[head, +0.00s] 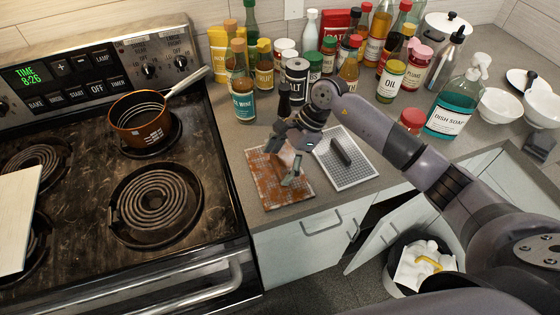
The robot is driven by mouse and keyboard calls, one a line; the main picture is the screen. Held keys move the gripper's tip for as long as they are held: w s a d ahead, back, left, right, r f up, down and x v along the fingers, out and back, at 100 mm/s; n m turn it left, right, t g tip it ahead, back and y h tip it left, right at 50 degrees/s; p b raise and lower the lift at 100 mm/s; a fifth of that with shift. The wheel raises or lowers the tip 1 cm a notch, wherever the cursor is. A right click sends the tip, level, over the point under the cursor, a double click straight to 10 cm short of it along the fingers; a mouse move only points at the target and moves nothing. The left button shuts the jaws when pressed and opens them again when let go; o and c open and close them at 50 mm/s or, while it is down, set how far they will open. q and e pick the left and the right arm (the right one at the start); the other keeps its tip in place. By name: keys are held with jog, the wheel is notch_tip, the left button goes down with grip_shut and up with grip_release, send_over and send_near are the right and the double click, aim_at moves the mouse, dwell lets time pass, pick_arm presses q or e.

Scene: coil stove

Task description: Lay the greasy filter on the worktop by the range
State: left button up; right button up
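The greasy filter (262,184), a rusty-brown stained panel, lies flat on the worktop (226,112) just right of the range, close to the front edge. My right gripper (287,168) points down over its upper right part, with the fingertips at or very near its surface. The gripper covers the filter's middle, so I cannot see whether the fingers are closed on a handle there. A clean grey mesh filter (352,178) with a dark handle lies just to the right. My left gripper is out of view.
The coil range (190,240) bears a copper pan (140,122) at the back. Bottles and jars crowd the worktop behind the filters. A dish soap bottle (451,115) and white bowls (500,105) stand at right. Below, a cabinet door (378,240) hangs open near a bin (398,285).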

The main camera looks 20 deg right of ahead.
jog(key=shift+o, duration=1.3)
jog(key=shift+r, duration=0.1)
jog(key=shift+r+p, duration=0.2)
jog(key=shift+p, duration=0.15)
jog(key=shift+w+d+r+b, duration=0.1)
jog(key=shift+d+r+b, duration=0.2)
jog(key=shift+b, duration=0.1)
jog(key=b+v, duration=0.2)
jog(key=v, duration=0.9)
jog(key=shift+b, duration=0.4)
